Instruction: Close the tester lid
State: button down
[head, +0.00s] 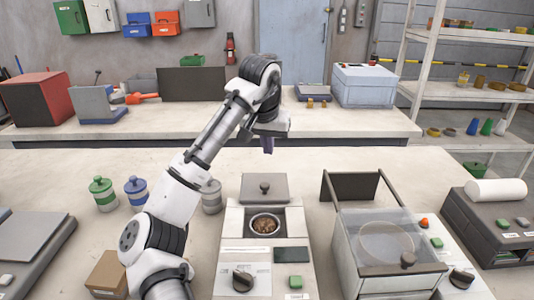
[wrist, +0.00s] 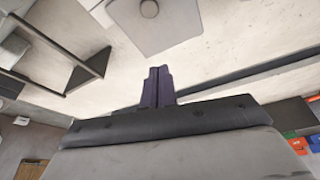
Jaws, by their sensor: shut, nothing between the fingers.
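The tester (head: 264,255) is the pale machine at front centre, with a dial, a dark display and a round cup of brown pellets (head: 264,225). Its grey lid (head: 265,187) with a dark knob stands raised behind the cup, so the cup is uncovered. The lid and knob also show at the top of the wrist view (wrist: 158,28). My gripper (head: 268,146) is above and behind the lid, pointing down, apart from it. Its dark purple fingers (wrist: 158,74) are shut together and empty in the wrist view.
A machine with a clear cover and raised frame (head: 388,245) stands close on the right. Green (head: 103,194), blue (head: 137,193) and grey jars stand left, partly beside my arm. A back bench (head: 215,123) holds other equipment. The table behind the lid is clear.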

jog(key=p, duration=0.2)
send_over(271, 177)
jog(key=s, duration=0.2)
jog(key=f, duration=0.8)
jog(key=shift+w+a, duration=0.15)
jog(key=shift+a, duration=0.05)
jog(key=s, duration=0.1)
jog(key=s+p, duration=0.1)
jog(key=s, duration=0.1)
jog(key=shift+a, duration=0.4)
jog(key=shift+s+f, duration=0.15)
jog(key=shift+s, duration=0.25)
jog(key=shift+s, duration=0.1)
